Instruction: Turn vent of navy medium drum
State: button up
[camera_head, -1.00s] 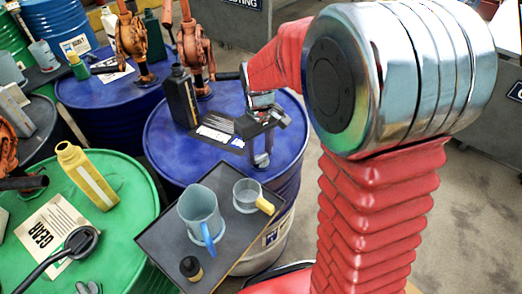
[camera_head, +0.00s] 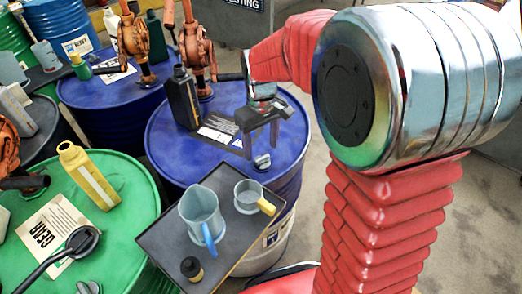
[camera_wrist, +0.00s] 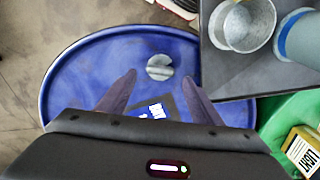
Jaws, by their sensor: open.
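The navy medium drum (camera_head: 185,155) stands in the middle of the head view, with a blue lid. Its vent (camera_head: 262,161) is a small grey cap near the lid's right front edge. In the wrist view the vent (camera_wrist: 158,67) is a round grey cap with a notch in its right side. My gripper (camera_head: 261,148) is open and empty above the lid, fingers pointing down towards the vent. In the wrist view my gripper's fingertips (camera_wrist: 160,77) lie on either side of the vent, apart from it. The height gap is hard to tell.
A dark tray (camera_head: 225,238) with a jug (camera_head: 198,212), a measuring cup (camera_head: 248,194) and a small bottle (camera_head: 192,268) stands close in front. A black bottle (camera_head: 183,100) and an orange pump (camera_head: 196,50) are on the lid's far side. A green drum (camera_head: 130,220) is at left.

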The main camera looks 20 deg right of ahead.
aim_at(263, 166)
notch_tip(263, 166, up, 10)
jog(key=shift+r, duration=0.25)
dwell(0.6)
jog(key=s+r+m+t, duration=0.1)
jog(key=s+m+t, duration=0.2)
jog(key=s, duration=1.6)
jog(key=shift+d+r+m+t, duration=0.2)
jog(key=shift+m+t, duration=0.2)
jog(key=shift+t, duration=0.9)
